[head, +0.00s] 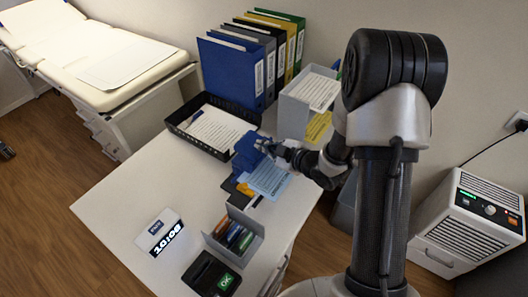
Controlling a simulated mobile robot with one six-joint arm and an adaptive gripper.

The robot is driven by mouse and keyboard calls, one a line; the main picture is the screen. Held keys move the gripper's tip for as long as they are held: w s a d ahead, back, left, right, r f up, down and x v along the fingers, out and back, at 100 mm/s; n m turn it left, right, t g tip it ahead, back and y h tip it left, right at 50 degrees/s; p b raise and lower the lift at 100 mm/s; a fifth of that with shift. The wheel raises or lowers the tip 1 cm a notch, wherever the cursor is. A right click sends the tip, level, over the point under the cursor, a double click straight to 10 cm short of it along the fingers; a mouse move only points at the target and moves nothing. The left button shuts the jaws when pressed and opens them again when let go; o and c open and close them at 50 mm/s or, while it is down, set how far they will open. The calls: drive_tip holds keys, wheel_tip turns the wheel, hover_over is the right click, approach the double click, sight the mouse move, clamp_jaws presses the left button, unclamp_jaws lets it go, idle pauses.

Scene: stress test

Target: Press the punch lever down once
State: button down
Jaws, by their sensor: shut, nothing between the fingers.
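The blue punch (247,156) stands on the white desk, in front of the black letter tray. A light-blue printed sheet (268,182) lies at its front. My gripper (266,147) is shut and empty, at the upper right of the punch by its lever. I cannot tell whether the fingertips touch the lever, and the gripper hides part of the punch's right side. How far down the lever sits is too small to tell.
The black tray (174,124) with papers, upright binders (228,76) and a grey file holder (292,112) stand behind. A pen box (213,243), a clock (160,232) and a black device (204,276) are in front. The desk's left part is clear.

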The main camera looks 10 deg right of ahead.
drive_tip(key=shift+a+f+b, duration=0.1)
drive_tip(key=shift+f+b, duration=0.2)
drive_tip(key=shift+b, duration=0.05)
idle(0.4)
drive_tip(key=shift+s+a+f+b, duration=0.15)
drive_tip(key=shift+s+f+b, duration=0.1)
drive_tip(key=shift+f+b, duration=0.3)
idle(0.7)
drive_tip(key=shift+r, duration=0.1)
drive_tip(key=shift+w+d+r+p, duration=0.15)
drive_tip(key=shift+d+r+p, duration=0.05)
drive_tip(key=shift+r+p, duration=0.3)
drive_tip(key=shift+r, duration=0.1)
drive_tip(key=shift+s+d+r+p, duration=0.2)
drive_tip(key=shift+r+p, duration=0.35)
drive_tip(key=shift+r, duration=0.25)
drive_tip(key=shift+s+d+r+p, duration=0.15)
drive_tip(key=shift+d+r+p, duration=0.1)
drive_tip(key=shift+r+p, duration=0.5)
drive_tip(key=shift+s+d+r+p, duration=0.2)
drive_tip(key=shift+r+p, duration=0.2)
drive_tip(key=shift+r, duration=0.5)
